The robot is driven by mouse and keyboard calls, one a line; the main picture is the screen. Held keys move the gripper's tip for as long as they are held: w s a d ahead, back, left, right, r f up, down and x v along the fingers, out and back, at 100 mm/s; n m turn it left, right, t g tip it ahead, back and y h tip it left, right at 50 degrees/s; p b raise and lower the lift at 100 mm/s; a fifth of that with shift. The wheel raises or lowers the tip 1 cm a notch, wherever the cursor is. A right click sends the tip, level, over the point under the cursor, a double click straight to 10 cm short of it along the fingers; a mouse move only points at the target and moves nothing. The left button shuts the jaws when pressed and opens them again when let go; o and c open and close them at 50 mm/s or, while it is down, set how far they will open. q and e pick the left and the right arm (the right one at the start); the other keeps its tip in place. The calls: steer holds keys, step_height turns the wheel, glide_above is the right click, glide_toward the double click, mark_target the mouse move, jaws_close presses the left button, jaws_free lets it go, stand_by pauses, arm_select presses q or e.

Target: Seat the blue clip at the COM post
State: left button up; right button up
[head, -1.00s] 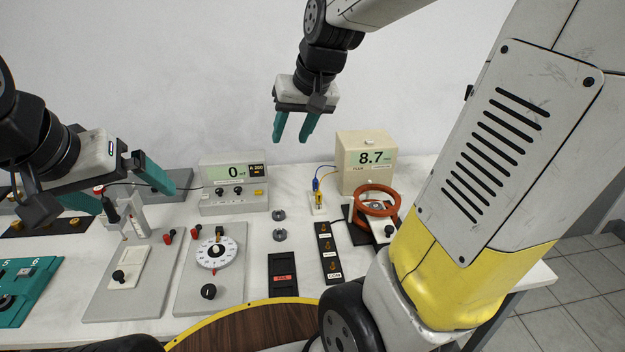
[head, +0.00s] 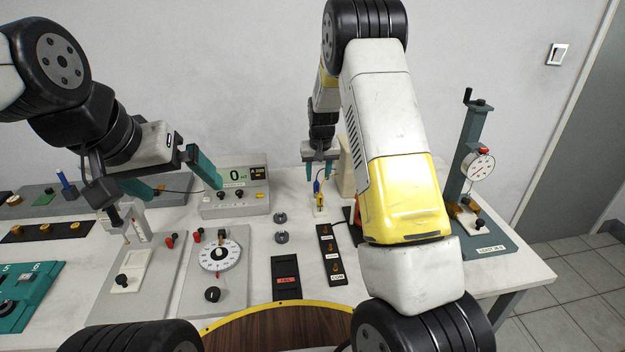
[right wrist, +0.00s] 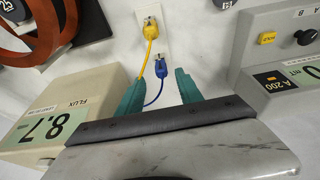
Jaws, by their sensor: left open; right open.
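The blue clip (head: 317,188) is at the back of the table beside a yellow clip (head: 320,199) on a small white block. In the right wrist view the blue clip (right wrist: 161,63) with its blue wire shows just beyond my fingertips, beside the yellow clip (right wrist: 151,30). My right gripper (head: 318,172) is open above it; its fingers also show in the right wrist view (right wrist: 161,78), apart and empty. The COM post (head: 336,268) is at the near end of a black strip with several brass posts. My left gripper (head: 187,187) is open and empty over the left side.
A cream flux meter (right wrist: 50,120) stands beside my right gripper, reading 8.7 in the wrist view. A grey meter (head: 235,203) is on its other side. A dial board (head: 228,285) and a green gauge stand (head: 480,150) flank the strip.

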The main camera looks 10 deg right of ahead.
mark_target(317, 183)
steer(key=x, duration=0.6)
steer(key=shift+a+f, duration=0.1)
steer(key=shift+f, duration=0.15)
jaws_close()
